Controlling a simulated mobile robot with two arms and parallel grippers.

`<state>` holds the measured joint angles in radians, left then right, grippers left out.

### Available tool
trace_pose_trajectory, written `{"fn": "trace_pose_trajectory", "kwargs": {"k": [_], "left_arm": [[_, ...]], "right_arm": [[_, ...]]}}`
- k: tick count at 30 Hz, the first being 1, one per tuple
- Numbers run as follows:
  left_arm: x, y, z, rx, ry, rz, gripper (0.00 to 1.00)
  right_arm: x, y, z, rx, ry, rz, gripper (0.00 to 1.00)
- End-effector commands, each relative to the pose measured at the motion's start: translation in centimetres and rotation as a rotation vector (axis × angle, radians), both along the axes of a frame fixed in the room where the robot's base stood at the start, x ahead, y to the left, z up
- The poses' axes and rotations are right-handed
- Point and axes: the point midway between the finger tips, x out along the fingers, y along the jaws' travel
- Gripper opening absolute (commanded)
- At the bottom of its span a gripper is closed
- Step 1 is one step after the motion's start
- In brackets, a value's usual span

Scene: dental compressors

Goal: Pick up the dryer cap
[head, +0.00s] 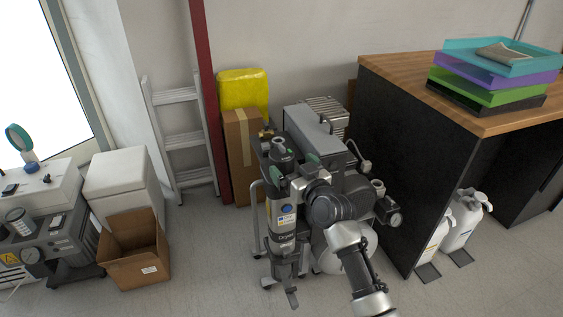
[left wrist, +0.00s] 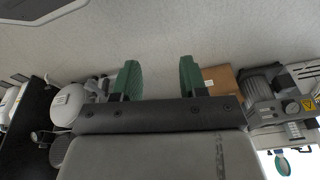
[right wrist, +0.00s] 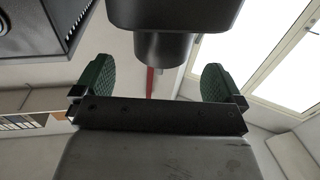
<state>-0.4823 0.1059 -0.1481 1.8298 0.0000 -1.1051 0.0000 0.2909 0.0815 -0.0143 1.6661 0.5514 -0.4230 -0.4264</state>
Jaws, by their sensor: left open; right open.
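The dryer (head: 284,222) is an upright grey column with a label, at the front of the compressor unit in the head view. Its dark cap (head: 279,147) is at the top of the column. My right gripper (head: 294,166) is close to the cap, with green finger pads apart. In the right wrist view, a dark round part (right wrist: 162,48), apparently the cap, lies between the open fingers (right wrist: 158,82) and beyond them; contact cannot be told. My left gripper (left wrist: 160,78) is open and empty over the floor in the left wrist view; I cannot make it out in the head view.
The wooden-topped counter (head: 390,75) with stacked trays (head: 490,78) stands to the right. White jugs (head: 462,222) stand beside it. A tall cardboard box (head: 242,155) and a ladder (head: 182,140) are behind; an open carton (head: 135,255) is left. Floor between carton and dryer is clear.

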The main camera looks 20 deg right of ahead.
Motion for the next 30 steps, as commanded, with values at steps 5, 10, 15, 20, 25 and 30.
{"fn": "trace_pose_trajectory", "kwargs": {"k": [5,10,15,20,25,30], "left_arm": [[0.2,0.0,0.6,0.0,-0.005,0.001,0.43],[0.4,0.0,2.0,-0.001,-0.014,0.002,0.43],[0.5,0.0,3.4,-0.001,-0.02,0.003,0.43],[0.6,0.0,3.8,-0.002,-0.02,0.004,0.43],[0.5,0.0,3.8,-0.001,-0.02,0.003,0.43],[0.5,0.0,3.8,-0.001,-0.02,0.003,0.43]], "right_arm": [[1.3,0.4,0.0,0.001,0.0,0.0,1.0],[3.7,1.0,0.1,0.002,0.0,0.0,1.0],[5.6,1.4,0.1,0.002,0.001,0.0,1.0],[5.9,1.5,0.2,0.0,0.001,0.0,1.0],[5.9,1.5,0.2,0.0,0.001,0.0,0.92],[5.9,1.5,0.2,0.0,0.001,0.0,0.66]]}}
